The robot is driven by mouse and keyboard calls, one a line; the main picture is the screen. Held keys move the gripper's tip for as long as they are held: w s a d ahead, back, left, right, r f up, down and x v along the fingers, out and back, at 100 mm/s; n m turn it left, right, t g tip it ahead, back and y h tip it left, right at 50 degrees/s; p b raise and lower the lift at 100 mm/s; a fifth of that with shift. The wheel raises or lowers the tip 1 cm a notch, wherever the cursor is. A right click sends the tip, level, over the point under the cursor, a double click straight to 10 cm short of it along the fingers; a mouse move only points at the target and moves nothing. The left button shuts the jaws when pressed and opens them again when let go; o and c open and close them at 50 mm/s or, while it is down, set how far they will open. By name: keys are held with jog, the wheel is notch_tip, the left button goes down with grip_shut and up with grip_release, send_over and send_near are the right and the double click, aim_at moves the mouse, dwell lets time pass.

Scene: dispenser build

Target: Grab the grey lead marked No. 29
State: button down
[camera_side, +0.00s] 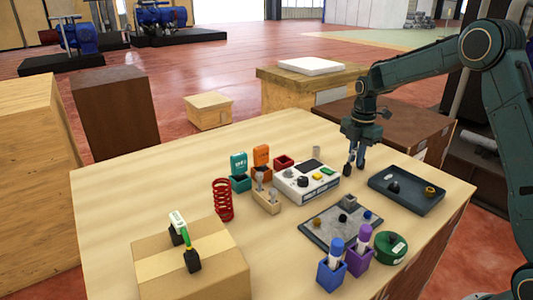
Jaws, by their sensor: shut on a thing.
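My gripper (355,163) points down over the table, behind the white device and left of the dark tray. It is shut on a small dark thing (347,171) at its fingertips. I cannot tell whether this is part of the grey lead, and no number can be read on it. A lead with black ends, a green middle (185,239) and a white tag (178,219) lies on the cardboard box at the front left. Its marking is too small to read. No lead that is clearly grey shows.
The white device (293,185) with knobs stands mid-table. Near it are a red spring (223,200), a teal holder (239,172) and a wooden rack (266,201). A dark tray (405,205), grey plate (322,233), blue cup (331,274), purple cup (358,262) and green roll (391,247) crowd the right.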

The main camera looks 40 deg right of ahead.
notch_tip(320, 180, up, 20)
dwell(0.6)
jog(key=shift+f, duration=0.15)
dwell(0.6)
